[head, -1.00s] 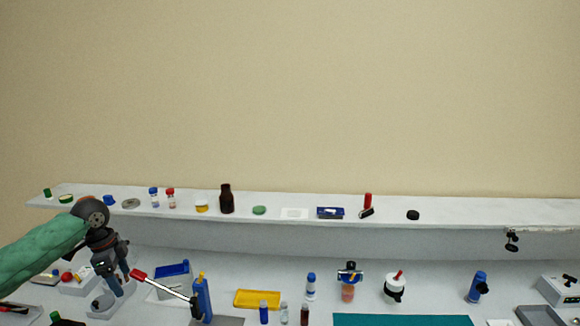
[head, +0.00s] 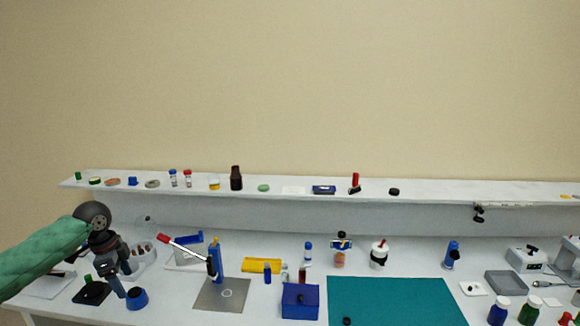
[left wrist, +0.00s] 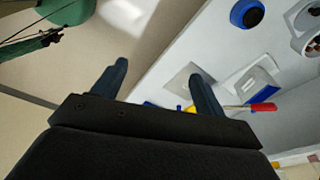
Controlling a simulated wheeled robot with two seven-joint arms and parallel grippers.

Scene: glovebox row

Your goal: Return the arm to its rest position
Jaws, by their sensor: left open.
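My left arm, in a green sleeve, comes in from the left in the head view. Its gripper (head: 115,279) hangs over the left end of the bench, fingers pointing down. In the left wrist view the two dark fingers (left wrist: 155,85) stand wide apart with nothing between them, so it is open and empty. That view shows the bench edge and floor beneath the fingers. My right gripper is in neither view.
Near the gripper are a blue ring-like part (head: 137,299), a black pad (head: 92,291) and a white rack (head: 142,262). A blue bottle (head: 215,262) with a red-handled tool stands right of it. A teal mat (head: 395,300) lies mid-bench; a shelf (head: 420,189) runs behind.

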